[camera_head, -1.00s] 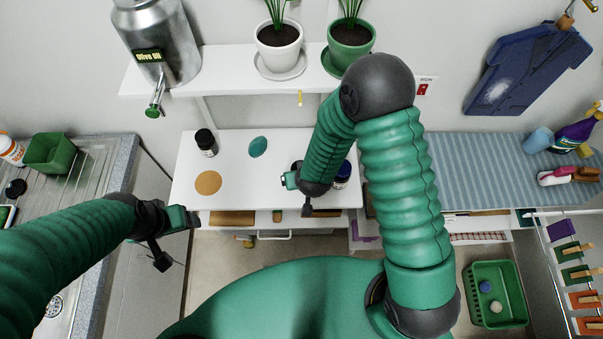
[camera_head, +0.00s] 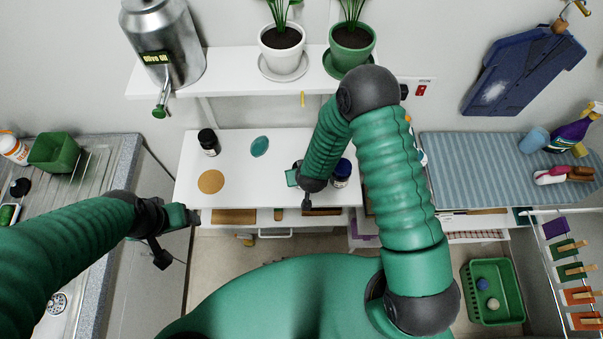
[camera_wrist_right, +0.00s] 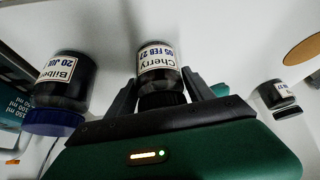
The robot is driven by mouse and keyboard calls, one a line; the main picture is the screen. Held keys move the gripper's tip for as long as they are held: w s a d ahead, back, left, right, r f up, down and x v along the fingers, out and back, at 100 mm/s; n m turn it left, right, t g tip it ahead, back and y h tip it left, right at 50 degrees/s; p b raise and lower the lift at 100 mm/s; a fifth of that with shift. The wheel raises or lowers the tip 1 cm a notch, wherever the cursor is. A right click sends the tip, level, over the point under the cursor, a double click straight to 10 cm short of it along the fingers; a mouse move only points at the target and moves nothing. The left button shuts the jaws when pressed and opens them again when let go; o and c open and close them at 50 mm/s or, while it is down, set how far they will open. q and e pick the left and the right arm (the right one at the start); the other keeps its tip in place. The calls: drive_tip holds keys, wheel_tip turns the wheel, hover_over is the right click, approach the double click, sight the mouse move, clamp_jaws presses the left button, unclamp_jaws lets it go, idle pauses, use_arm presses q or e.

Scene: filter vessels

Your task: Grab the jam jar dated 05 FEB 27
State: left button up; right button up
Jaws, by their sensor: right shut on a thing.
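The cherry jam jar (camera_wrist_right: 157,65) has a dark lid and a white label reading "Cherry" and "05 FEB 27". In the right wrist view it sits between the two fingers of my right gripper (camera_wrist_right: 163,95), which is shut on it. In the head view my right gripper (camera_head: 293,178) is over the white table, and the wrist hides most or all of that jar. A blue-lidded jar (camera_head: 341,172) stands just right of it; its label in the wrist view (camera_wrist_right: 60,80) reads "Bilbe…" and "20 JUL". My left gripper (camera_head: 190,217) is by the table's front left corner; its jaws are unclear.
A dark-lidded jar (camera_head: 209,142) stands at the table's back left. A teal disc (camera_head: 259,147) and a tan disc (camera_head: 211,181) lie flat on the white table (camera_head: 235,170). A shelf (camera_head: 225,79) with an oil can (camera_head: 165,45) and potted plants overhangs the back.

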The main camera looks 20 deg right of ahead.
drive_tip(key=shift+w+a, duration=0.1)
clamp_jaws()
drive_tip(key=shift+d+r, duration=0.2)
drive_tip(key=shift+d, duration=0.05)
